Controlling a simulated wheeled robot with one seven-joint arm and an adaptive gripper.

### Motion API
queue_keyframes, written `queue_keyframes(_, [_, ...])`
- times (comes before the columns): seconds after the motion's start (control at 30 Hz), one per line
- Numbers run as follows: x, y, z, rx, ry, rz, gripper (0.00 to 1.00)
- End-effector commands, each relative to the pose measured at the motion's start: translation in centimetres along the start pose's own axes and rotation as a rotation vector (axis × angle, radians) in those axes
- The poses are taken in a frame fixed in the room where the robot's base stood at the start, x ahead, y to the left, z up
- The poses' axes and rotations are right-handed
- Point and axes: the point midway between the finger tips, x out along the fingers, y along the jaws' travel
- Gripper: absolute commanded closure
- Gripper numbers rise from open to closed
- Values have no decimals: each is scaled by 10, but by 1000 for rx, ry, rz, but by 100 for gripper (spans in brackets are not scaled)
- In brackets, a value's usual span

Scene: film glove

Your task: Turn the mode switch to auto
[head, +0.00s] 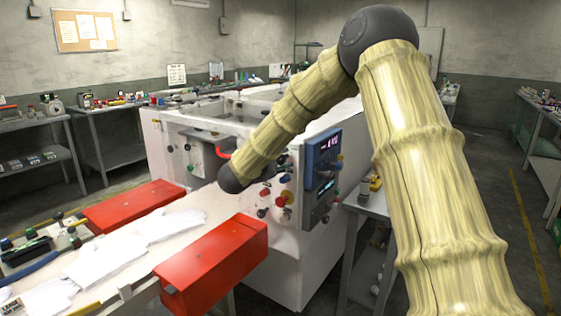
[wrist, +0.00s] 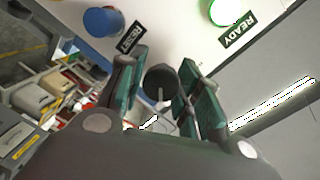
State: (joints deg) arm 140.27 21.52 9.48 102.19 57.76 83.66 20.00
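In the wrist view a dark round knob (wrist: 161,80) with a pale pointer line sits between the fingers of my gripper (wrist: 162,90). It looks like the mode switch, but no label of its own shows. The teal fingers are apart, one on each side of the knob. I cannot tell whether either finger touches it. The pale line points toward the bottom of the picture. In the head view my arm reaches to the control panel of the white machine (head: 310,240), and my gripper and the knob cannot be made out there.
A blue button (wrist: 103,21) by a RESET label and a green lamp (wrist: 228,11) by a READY label are close to the fingers. In the head view a blue display box (head: 322,155) and several knobs stick out beside my arm. Red covers (head: 215,262) flank the glove conveyor.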

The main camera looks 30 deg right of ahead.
Motion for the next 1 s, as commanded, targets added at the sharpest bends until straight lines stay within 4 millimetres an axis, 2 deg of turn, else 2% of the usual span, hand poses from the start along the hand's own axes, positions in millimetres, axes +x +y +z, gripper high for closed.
queue_keyframes(0.03, [0,0,0,0,0,0,52])
queue_keyframes(0.07, [0,0,0,0,0,0,47])
queue_keyframes(0.37, [0,-1,0,0,0,-1,47])
queue_keyframes(0.53, [-9,-2,0,0,-1,-2,47])
queue_keyframes(1.0, [-88,-1,0,-1,-1,-3,47])
